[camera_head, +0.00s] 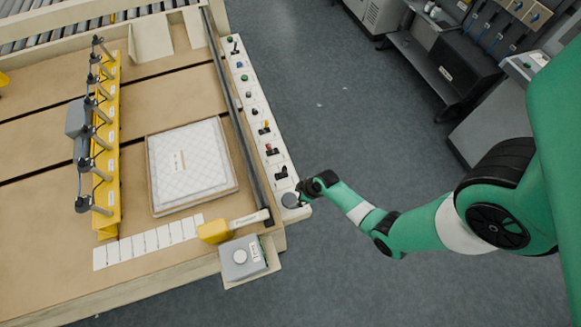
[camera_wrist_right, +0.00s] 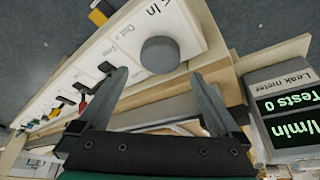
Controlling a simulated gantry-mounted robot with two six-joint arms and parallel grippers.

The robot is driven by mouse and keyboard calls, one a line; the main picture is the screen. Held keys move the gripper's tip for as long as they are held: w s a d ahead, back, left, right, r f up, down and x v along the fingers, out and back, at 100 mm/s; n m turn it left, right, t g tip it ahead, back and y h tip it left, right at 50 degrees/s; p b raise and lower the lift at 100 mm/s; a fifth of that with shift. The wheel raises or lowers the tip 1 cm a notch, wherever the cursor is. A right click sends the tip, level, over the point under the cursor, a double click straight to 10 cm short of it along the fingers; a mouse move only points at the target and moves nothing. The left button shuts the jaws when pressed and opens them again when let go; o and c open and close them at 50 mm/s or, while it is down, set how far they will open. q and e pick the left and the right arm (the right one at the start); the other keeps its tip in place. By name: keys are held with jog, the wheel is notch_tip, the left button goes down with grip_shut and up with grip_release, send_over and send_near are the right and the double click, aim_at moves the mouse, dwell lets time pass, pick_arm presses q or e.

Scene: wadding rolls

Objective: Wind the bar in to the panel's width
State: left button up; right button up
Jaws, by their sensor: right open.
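The yellow bar (camera_head: 107,150) with several grey suction-cup arms lies along the left part of the brown table. The white quilted panel (camera_head: 182,160) lies flat on a thin board to its right, apart from it. A round grey knob (camera_head: 290,200) sits at the near end of the white control strip (camera_head: 258,110). My right gripper (camera_head: 312,190) is at the knob. In the right wrist view its fingers (camera_wrist_right: 158,73) are open, and the knob (camera_wrist_right: 160,54) shows between and just beyond the tips. The strip there reads "In", "Out" and "Free". My left gripper is out of view.
A grey leak meter (camera_head: 240,258) stands at the table's near corner; its screen (camera_wrist_right: 285,110) shows "Tests 0". A yellow block (camera_head: 213,232) lies beside it. White labels (camera_head: 145,243) line the near side. A dark rail (camera_head: 235,105) runs beside the strip.

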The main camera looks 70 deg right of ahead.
aim_at(290, 199)
jog(key=b+x, duration=0.1)
jog(key=x, duration=0.5)
jog(key=shift+w+b, duration=0.1)
jog(key=shift+b, duration=0.3)
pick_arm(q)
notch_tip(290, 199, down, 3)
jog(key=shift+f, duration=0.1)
pick_arm(e)
jog(key=c, duration=1.2)
jog(key=shift+o, duration=0.2)
jog(key=shift+a+m, duration=0.1)
jog(key=shift+m, duration=0.2)
